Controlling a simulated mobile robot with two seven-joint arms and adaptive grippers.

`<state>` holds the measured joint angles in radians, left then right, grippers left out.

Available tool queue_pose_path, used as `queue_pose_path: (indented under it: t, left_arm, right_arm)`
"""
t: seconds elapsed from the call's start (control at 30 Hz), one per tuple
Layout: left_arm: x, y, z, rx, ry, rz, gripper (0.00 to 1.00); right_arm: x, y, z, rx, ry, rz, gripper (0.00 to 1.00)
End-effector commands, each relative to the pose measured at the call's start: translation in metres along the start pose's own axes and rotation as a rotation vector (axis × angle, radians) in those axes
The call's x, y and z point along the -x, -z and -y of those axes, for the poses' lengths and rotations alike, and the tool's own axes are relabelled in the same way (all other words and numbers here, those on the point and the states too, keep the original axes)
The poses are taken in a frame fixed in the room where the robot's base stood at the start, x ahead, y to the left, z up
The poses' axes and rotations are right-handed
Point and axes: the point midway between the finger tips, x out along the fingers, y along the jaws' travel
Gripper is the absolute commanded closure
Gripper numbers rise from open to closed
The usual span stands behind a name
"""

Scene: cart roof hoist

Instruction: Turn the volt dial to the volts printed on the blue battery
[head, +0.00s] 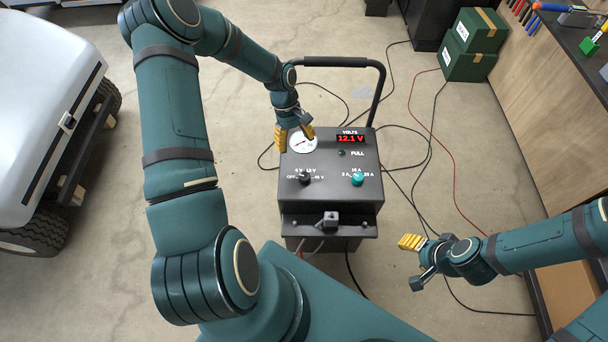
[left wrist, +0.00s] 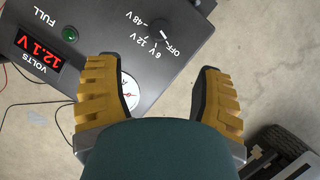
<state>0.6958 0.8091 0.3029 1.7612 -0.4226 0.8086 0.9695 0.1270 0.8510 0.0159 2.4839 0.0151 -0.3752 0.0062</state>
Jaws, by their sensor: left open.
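The volt dial (head: 304,178) is a small black knob on the left of a dark charger's sloped panel. The dial (left wrist: 163,33) also shows in the left wrist view, beyond the fingers. My left gripper (head: 294,138) is open and empty, over the charger's upper left by the round gauge, apart from the dial. Both yellow-backed fingers (left wrist: 165,82) show spread apart. My right gripper (head: 414,264) is open and empty, right of the charger. No blue battery is in view.
The charger (head: 330,212) has a red display (head: 351,139) reading 12.1 V, a teal amp knob (head: 357,179), a green FULL lamp (head: 341,153) and a tall handle (head: 335,62). Cables lie on the floor. A white cart (head: 45,110) stands left, a workbench (head: 555,100) right.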

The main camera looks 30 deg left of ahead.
Motion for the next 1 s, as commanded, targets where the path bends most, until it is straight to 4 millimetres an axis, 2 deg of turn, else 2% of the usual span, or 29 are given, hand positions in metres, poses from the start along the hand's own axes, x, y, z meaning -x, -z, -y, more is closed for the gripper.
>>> queue_pose_path:
  t: [0.17, 0.6, 0.8, 1.0]
  left_arm:
    - [-0.026, -0.001, 0.000, -0.001, 0.002, 0.006, 0.33]
    - [-0.109, -0.002, 0.000, -0.003, 0.001, 0.005, 0.33]
    - [-0.130, -0.001, 0.000, -0.003, 0.001, 0.003, 0.33]
    - [-0.135, -0.001, 0.000, -0.002, 0.000, 0.002, 0.33]
  right_arm:
    - [-0.002, -0.001, -0.001, -0.001, 0.000, 0.002, 0.44]
    - [-0.009, -0.004, -0.004, 0.002, 0.000, 0.009, 0.44]
    - [-0.010, -0.005, -0.004, 0.003, 0.001, 0.011, 0.44]
    - [-0.010, -0.005, -0.004, 0.003, 0.001, 0.011, 0.44]
